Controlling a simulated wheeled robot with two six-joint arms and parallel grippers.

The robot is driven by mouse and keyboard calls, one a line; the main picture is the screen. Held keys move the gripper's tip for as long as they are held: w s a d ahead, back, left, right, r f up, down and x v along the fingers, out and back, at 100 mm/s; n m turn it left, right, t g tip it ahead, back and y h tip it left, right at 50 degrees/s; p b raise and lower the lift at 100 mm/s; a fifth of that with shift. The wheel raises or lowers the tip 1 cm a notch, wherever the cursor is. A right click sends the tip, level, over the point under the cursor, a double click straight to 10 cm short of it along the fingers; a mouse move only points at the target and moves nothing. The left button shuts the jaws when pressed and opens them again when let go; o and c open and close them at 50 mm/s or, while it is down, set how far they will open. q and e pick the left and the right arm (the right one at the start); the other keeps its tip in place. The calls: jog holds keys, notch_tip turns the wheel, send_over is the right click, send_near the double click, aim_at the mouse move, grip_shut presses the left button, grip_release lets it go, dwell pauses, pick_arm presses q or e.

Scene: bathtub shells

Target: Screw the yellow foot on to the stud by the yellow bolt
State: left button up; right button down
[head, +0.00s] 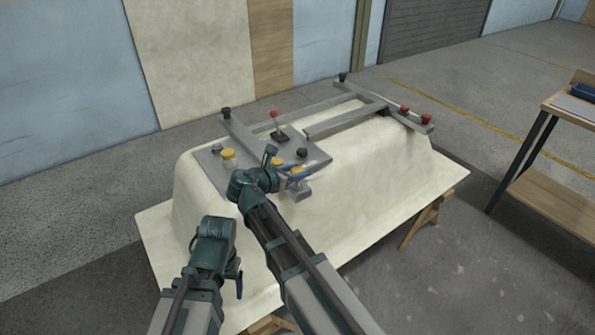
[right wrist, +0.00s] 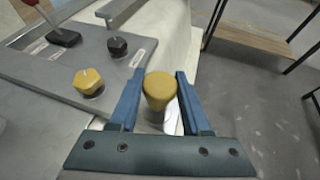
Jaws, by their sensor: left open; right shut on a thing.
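My right gripper (right wrist: 159,92) is shut on the yellow foot (right wrist: 160,88), with one blue finger on each side of it. The foot is just beyond the edge of a grey plate; its lower end and any stud beneath it are hidden. In the head view the foot (head: 297,171) shows between the blue fingers of my right gripper (head: 300,170). The yellow bolt (right wrist: 88,81) stands on the plate beside the foot and also shows in the head view (head: 277,161). My left gripper (head: 238,282) is open, low in front of the shell, with no object visible in it.
The grey plate (right wrist: 50,72) lies on the pale upturned tub shell (head: 365,155). It bears a black knob (right wrist: 118,46), a red-tipped lever (head: 274,116) and a yellow-capped jar-like piece (head: 228,154). Grey frame bars (head: 345,119) lie behind. A wooden bench (head: 560,185) stands right.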

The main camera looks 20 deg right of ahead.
pick_arm(q)
jog(key=shift+f+b, duration=1)
jog(key=shift+f, duration=0.1)
pick_arm(e)
jog(key=shift+f, duration=1.1)
jog(key=shift+c, duration=1.4)
grip_release()
pick_arm(q)
jog(key=shift+r, duration=0.15)
pick_arm(e)
jog(key=shift+a+r, duration=0.1)
